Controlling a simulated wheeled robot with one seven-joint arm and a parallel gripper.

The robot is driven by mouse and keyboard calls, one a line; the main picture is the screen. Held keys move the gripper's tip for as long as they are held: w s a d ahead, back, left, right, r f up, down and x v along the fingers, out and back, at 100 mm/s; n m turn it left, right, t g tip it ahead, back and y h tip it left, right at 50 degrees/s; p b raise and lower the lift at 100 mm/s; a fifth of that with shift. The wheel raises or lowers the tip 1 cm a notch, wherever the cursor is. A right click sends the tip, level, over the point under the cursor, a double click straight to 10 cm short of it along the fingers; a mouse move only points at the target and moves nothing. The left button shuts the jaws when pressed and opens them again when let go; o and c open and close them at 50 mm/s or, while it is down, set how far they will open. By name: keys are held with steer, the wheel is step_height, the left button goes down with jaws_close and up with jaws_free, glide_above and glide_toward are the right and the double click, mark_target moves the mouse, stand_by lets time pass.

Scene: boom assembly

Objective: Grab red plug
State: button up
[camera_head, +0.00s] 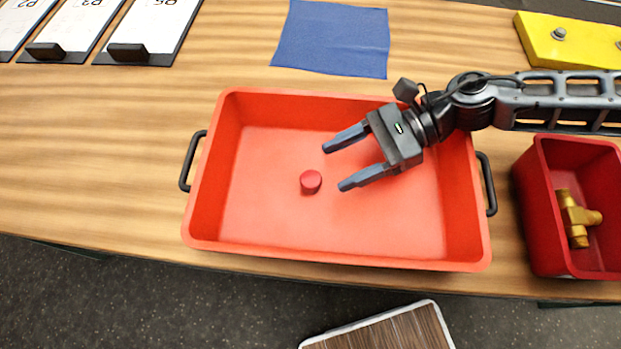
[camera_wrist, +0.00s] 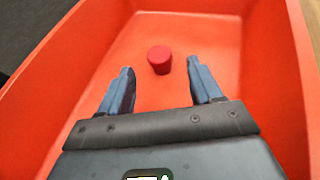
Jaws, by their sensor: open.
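The red plug (camera_head: 311,182) is a small dark red cylinder standing on the floor of an orange-red tray (camera_head: 330,255), a little left of the tray's middle. My gripper (camera_head: 333,167) is open and empty above the tray, to the right of the plug, with its fingers pointing left toward it. In the wrist view the plug (camera_wrist: 159,60) is beyond the fingertips (camera_wrist: 160,78), near the middle of the gap between them. The fingers do not touch it. Nothing hides the plug in either view.
A red bin (camera_head: 545,200) with a brass fitting (camera_head: 577,218) stands right of the tray. A blue cloth (camera_head: 332,38), clipboards (camera_head: 136,30) and a yellow block (camera_head: 565,45) lie behind. The tray has raised walls and black handles. The wooden table (camera_head: 100,150) is clear at left.

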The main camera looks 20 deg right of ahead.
mark_target(314, 178)
steer(key=p+x, duration=0.1)
steer(key=x, duration=0.5)
steer(key=shift+a+f, duration=0.1)
steer(key=shift+a, duration=0.15)
steer(key=shift+c, duration=0.4)
steer(key=c, duration=1)
steer(key=shift+o, duration=0.2)
